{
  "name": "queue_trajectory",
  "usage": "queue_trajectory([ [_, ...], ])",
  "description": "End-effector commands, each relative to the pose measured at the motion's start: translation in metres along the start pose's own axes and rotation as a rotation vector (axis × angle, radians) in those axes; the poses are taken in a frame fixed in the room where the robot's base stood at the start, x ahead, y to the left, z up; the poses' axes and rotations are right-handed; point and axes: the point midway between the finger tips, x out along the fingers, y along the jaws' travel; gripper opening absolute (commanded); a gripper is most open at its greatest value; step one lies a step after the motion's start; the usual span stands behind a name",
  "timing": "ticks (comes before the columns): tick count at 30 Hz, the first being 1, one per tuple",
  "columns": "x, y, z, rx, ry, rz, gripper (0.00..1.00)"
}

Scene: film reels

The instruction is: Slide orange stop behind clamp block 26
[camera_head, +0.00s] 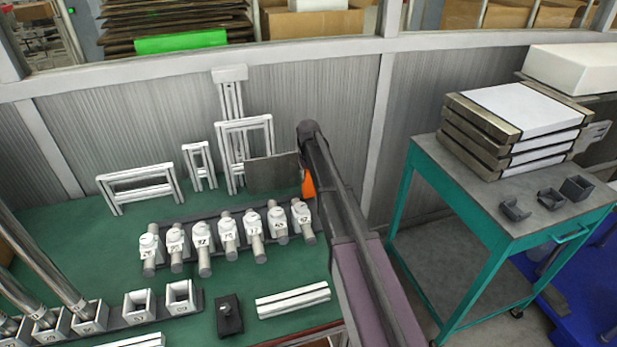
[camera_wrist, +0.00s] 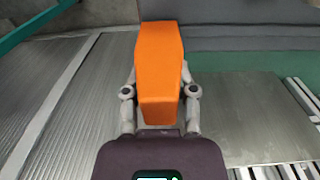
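The orange stop (camera_wrist: 160,60) is a long block held between the two fingers of my gripper (camera_wrist: 159,92) in the wrist view. In the head view a small part of the orange stop (camera_head: 308,185) shows beside my arm, above the far right of the green table; my arm hides the gripper there. A row of several white numbered clamp blocks (camera_head: 228,233) with grey cylinders stands on a dark base, left of the stop. The numbers are small, and I cannot tell which block is 26.
A dark metal plate (camera_head: 272,174) stands upright behind the row's right end. White frames (camera_head: 140,188) stand at the back. Square sockets (camera_head: 137,305), a black block (camera_head: 229,317) and a white bar (camera_head: 292,300) lie in front. A teal cart (camera_head: 470,205) stands to the right.

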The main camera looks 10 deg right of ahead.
Motion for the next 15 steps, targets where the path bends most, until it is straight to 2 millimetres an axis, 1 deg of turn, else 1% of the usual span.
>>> queue_trajectory([
  [1, 0.0000, 0.0000, 0.0000, 0.000, 0.000, 0.000, 0.06],
  [2, 0.0000, 0.0000, 0.0000, 0.000, 0.000, 0.000, 0.00],
  [10, 0.0001, -0.0010, 0.0002, 0.000, 0.000, 0.000, 0.00],
  [15, 0.0002, -0.0075, 0.0002, -0.002, -0.001, 0.000, 0.00],
])
